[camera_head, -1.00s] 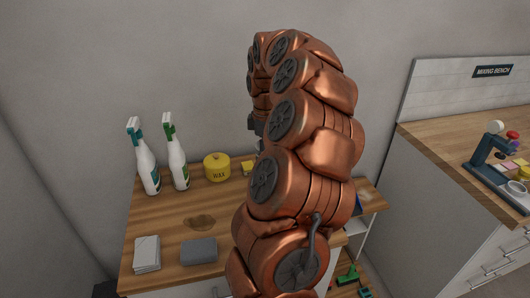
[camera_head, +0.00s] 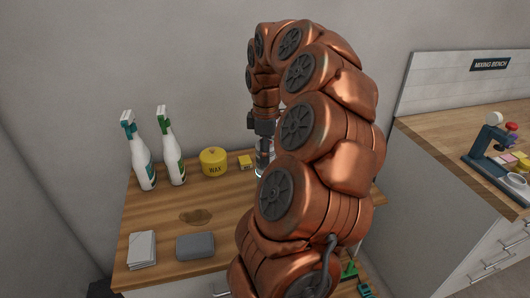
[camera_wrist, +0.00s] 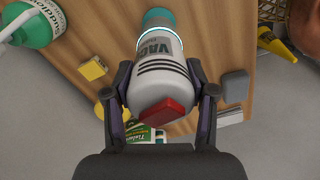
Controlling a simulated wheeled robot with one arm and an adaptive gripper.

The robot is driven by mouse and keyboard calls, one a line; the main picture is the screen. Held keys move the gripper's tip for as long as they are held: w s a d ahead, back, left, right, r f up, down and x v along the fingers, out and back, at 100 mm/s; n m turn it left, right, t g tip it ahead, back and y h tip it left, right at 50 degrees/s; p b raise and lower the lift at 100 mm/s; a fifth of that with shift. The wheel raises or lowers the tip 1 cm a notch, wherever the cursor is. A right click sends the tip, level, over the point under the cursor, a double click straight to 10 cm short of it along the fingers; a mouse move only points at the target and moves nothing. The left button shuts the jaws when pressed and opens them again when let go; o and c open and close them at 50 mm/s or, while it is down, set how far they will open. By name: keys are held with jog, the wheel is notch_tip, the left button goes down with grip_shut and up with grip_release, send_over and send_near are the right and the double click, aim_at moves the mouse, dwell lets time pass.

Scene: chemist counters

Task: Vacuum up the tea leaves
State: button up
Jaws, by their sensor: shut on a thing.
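My gripper (camera_wrist: 155,85) is shut on a handheld vacuum (camera_wrist: 157,55), a white body with black stripes, "VAC" lettering, a red end and a teal far end. In the head view, my gripper (camera_head: 263,127) is partly behind my arm, with the vacuum (camera_head: 263,160) below it over the wooden counter (camera_head: 222,190). I cannot tell whether the vacuum touches the counter. A flat brown patch (camera_head: 196,216) lies on the counter to the left; I cannot tell whether it is tea leaves. No other leaves are clear; my arm hides the counter's right part.
Two spray bottles (camera_head: 142,158) (camera_head: 172,150), a yellow wax tin (camera_head: 213,162) and a yellow block (camera_head: 245,162) stand at the back. White cloths (camera_head: 142,248) and a grey sponge (camera_head: 195,245) lie in front. The mixing bench (camera_head: 430,135) is at the right.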

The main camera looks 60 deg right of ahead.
jog(key=shift+r, duration=0.15)
dwell(0.3)
jog(key=shift+r+p, duration=2)
jog(key=shift+r, duration=2.45)
